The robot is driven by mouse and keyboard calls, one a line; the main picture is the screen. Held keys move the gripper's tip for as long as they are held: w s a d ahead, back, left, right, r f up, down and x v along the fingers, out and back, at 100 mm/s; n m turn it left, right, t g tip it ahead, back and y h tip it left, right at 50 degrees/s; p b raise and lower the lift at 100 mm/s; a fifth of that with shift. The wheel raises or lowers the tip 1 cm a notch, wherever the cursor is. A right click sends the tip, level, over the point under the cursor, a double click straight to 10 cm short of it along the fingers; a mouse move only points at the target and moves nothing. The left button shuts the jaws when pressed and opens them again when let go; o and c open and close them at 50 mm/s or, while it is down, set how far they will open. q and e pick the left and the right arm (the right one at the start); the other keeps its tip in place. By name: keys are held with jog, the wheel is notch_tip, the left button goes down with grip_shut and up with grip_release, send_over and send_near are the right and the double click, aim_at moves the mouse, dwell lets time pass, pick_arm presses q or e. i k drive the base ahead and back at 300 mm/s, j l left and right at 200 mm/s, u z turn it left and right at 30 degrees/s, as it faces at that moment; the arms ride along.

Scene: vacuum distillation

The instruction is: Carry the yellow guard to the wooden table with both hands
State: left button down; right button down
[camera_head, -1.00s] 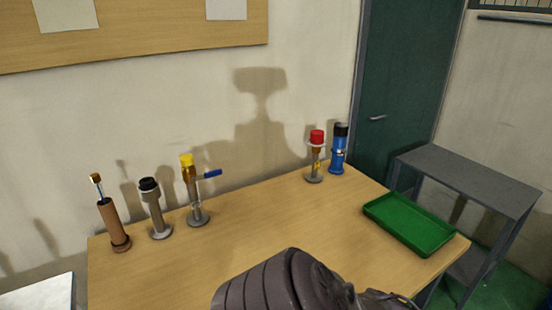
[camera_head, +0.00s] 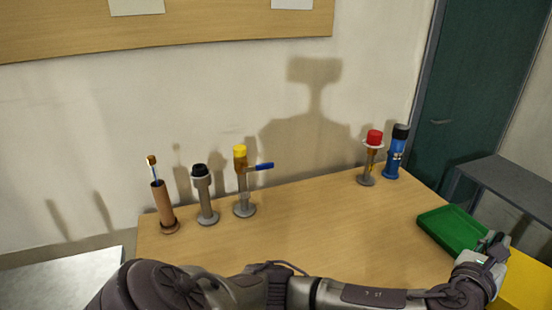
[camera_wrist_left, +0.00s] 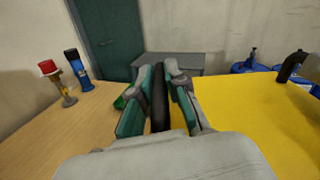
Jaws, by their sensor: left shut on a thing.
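The yellow guard (camera_head: 527,285) shows at the lower right edge of the head view, mostly cut off. In the left wrist view its flat yellow face (camera_wrist_left: 255,115) fills the right side. My left gripper (camera_head: 495,248) is shut on a black bar of the guard; the bar (camera_wrist_left: 160,100) stands between the two fingers (camera_wrist_left: 162,80) in the wrist view. A second dark handle-like part (camera_wrist_left: 292,66) shows at the guard's far right. The wooden table (camera_head: 320,228) lies beyond my left arm, with the guard at its right side. My right gripper is not in view.
A green tray (camera_head: 452,232) sits at the table's right end, close to my left gripper. Several fittings stand along the back edge, including a red-capped one (camera_head: 370,160) and a blue one (camera_head: 396,155). The table's middle is clear. A grey side table (camera_head: 505,185) stands right.

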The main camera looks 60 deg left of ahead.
aim_at(323, 247)
jog(key=u, duration=1.4)
jog(key=i+l+u, duration=0.1)
jog(key=l+u, duration=0.15)
jog(key=u, duration=0.25)
jog(key=l+u, duration=0.25)
jog(key=u, duration=0.25)
jog(key=l, duration=1.5)
jog(key=i, duration=0.05)
